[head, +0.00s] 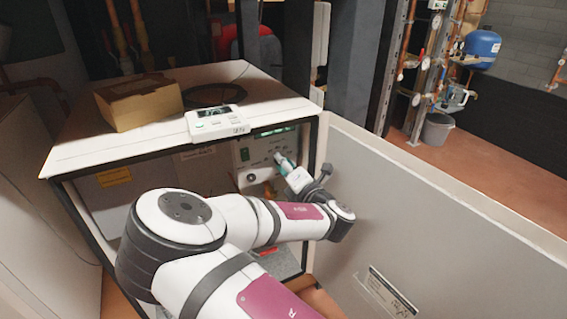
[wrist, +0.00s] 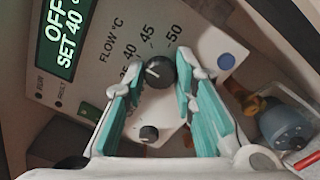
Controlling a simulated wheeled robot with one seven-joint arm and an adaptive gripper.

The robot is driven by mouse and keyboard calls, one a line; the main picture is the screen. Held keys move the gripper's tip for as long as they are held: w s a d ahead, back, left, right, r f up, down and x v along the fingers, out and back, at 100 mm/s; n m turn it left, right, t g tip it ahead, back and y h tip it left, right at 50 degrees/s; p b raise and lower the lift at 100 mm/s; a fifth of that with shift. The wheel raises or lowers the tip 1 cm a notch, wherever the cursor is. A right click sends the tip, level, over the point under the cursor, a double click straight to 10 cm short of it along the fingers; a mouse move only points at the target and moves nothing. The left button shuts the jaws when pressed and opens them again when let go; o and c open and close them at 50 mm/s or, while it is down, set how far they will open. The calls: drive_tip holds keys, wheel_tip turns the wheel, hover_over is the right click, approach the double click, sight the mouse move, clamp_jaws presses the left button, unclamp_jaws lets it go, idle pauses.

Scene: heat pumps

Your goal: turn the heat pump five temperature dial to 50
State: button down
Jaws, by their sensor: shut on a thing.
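The temperature dial (wrist: 160,71) is a black round knob on a white panel in the wrist view, with "35 40 45 50" marked around it under "FLOW °C". Its light pointer mark is toward the upper left, near 40. The display (wrist: 66,40) reads "OFF SET 40". My gripper (wrist: 164,82) has its teal-padded fingers on either side of the dial, closed on it. In the head view, my gripper (head: 284,166) reaches the control panel (head: 245,150) inside the open heat pump cabinet. The dial is hidden there.
In the wrist view a smaller black knob (wrist: 149,133) sits below the dial, between the fingers. In the head view a cardboard box (head: 140,102) and a white controller (head: 215,122) rest on the cabinet top. A grey side panel (head: 430,225) stands right of my arm.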

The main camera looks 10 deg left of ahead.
drive_tip(key=shift+f+m+b, duration=0.15)
drive_tip(key=shift+m+b, duration=0.4)
drive_tip(key=shift+m, duration=6.95)
drive_tip(key=c, duration=1.3)
unclamp_jaws()
drive_tip(key=v, duration=1.2)
